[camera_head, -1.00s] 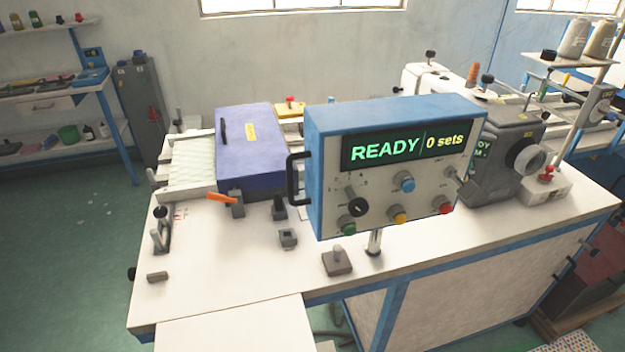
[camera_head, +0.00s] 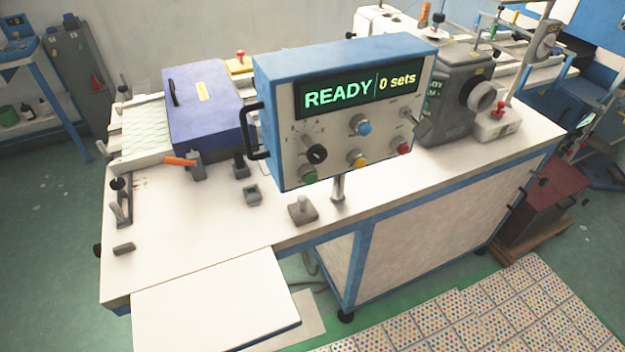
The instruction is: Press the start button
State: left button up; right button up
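The control box (camera_head: 345,105) is blue and grey and stands on a post above the white table. Its screen (camera_head: 360,90) reads "READY" and "0 sets" in green and yellow. On its face are a green button (camera_head: 308,174) at lower left, a yellow button (camera_head: 357,159) at lower middle, a red button (camera_head: 402,149) at lower right and a blue button (camera_head: 363,128) above the yellow one. A black knob (camera_head: 317,154) sits above the green button. I cannot read which button is labelled start. Neither of my grippers shows in the head view.
The white worktable (camera_head: 420,180) carries a purple-blue cover (camera_head: 205,115) with an orange handle (camera_head: 180,161) and a grey sewing machine head (camera_head: 450,95). A white panel (camera_head: 215,305) juts out at the front. A dotted mat (camera_head: 480,315) lies on the floor at lower right.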

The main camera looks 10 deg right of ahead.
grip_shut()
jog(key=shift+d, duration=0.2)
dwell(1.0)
